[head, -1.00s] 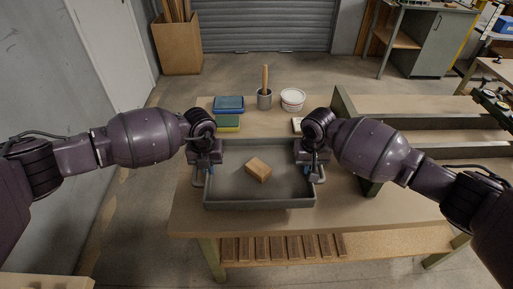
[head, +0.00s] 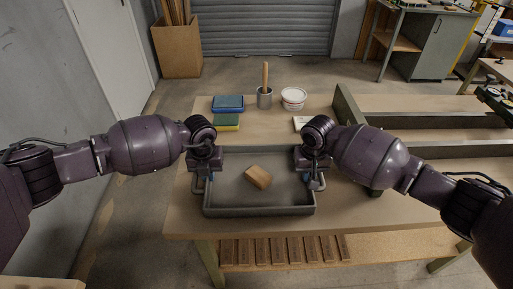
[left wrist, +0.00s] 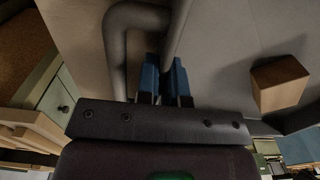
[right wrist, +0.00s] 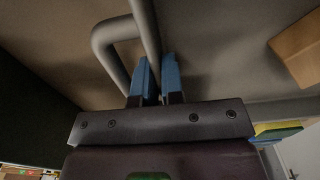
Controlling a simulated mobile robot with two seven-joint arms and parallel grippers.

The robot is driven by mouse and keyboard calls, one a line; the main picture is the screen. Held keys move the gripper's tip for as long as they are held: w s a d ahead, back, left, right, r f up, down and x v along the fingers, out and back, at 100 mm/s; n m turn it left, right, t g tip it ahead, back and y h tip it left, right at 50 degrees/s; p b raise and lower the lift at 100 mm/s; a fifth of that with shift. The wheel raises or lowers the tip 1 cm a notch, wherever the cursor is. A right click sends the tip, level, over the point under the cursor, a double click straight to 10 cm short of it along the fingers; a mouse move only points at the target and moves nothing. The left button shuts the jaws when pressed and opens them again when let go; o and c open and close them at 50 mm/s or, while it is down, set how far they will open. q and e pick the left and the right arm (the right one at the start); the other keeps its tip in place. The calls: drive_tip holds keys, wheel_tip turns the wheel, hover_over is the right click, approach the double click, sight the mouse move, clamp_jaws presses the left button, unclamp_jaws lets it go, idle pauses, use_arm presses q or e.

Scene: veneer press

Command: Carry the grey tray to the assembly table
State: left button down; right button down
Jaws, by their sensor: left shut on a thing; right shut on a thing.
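The grey tray (head: 260,211) is in the head view, over the near part of a wooden worktable (head: 390,213). A wooden block (head: 258,177) lies inside it; the block also shows in the left wrist view (left wrist: 279,83) and the right wrist view (right wrist: 300,48). My left gripper (head: 202,184) is shut on the tray's left handle, its blue fingers around the grey bar (left wrist: 118,50). My right gripper (head: 315,182) is shut on the right handle, whose bar shows in the right wrist view (right wrist: 105,45). I cannot tell the exact gap between tray and tabletop.
Behind the tray are a blue box (head: 228,103), a green and yellow sponge (head: 226,122), a grey cup with a stick (head: 264,98) and a white tub (head: 293,98). A frame of dark boards (head: 450,148) stands at the right.

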use_arm(q)
drive_tip(key=c, duration=1.2)
unclamp_jaws()
drive_tip(key=shift+f, duration=0.1)
drive_tip(key=shift+c, duration=0.2)
use_arm(e)
drive_tip(key=c, duration=1.2)
unclamp_jaws()
drive_tip(key=shift+f, duration=0.1)
drive_tip(key=shift+c, duration=0.2)
use_arm(q)
wheel_tip(320, 180, up, 12)
use_arm(e)
wheel_tip(320, 180, up, 12)
